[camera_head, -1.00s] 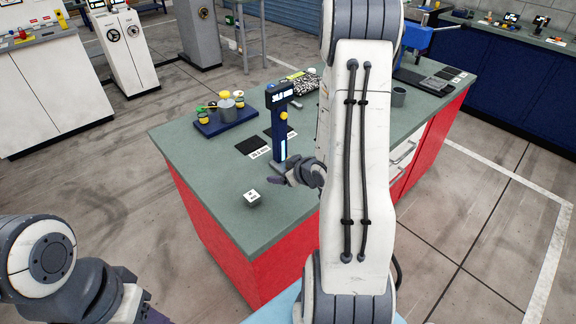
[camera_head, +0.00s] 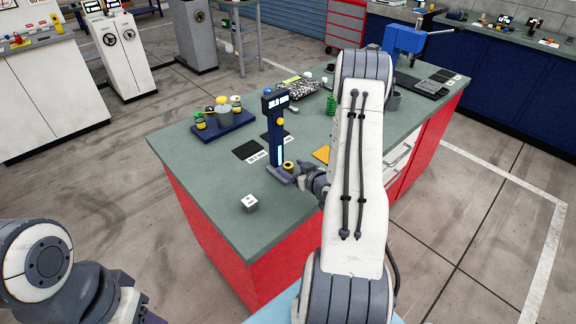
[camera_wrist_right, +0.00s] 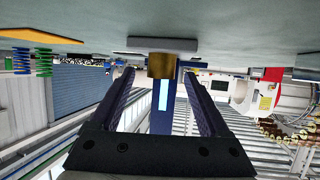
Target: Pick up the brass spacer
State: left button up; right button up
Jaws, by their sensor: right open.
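The brass spacer (camera_head: 288,167) is a small gold ring-like piece on the base of a dark blue upright gauge (camera_head: 276,132) on the bench. In the right wrist view, which is upside down, the spacer (camera_wrist_right: 161,66) sits against the gauge's grey base plate (camera_wrist_right: 163,45). My right gripper (camera_head: 297,171) is beside the spacer, low over the bench. Its two fingers (camera_wrist_right: 159,75) are apart, with the spacer between their tips in the picture; I cannot tell whether either touches it. My left gripper (camera_head: 128,300) is partly in view at the bottom left, away from the bench, its jaws unclear.
A white cube (camera_head: 249,202) stands near the front of the grey-green bench top (camera_head: 215,181). A blue tray (camera_head: 237,125) with small pots is behind left. A green spring (camera_head: 331,104) and a yellow sheet (camera_head: 321,154) are close to my right arm.

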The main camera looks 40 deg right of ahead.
jog(key=shift+x, duration=1.4)
jog(key=shift+r, duration=0.1)
jog(key=c, duration=1.2)
grip_shut()
jog(key=shift+r, duration=0.15)
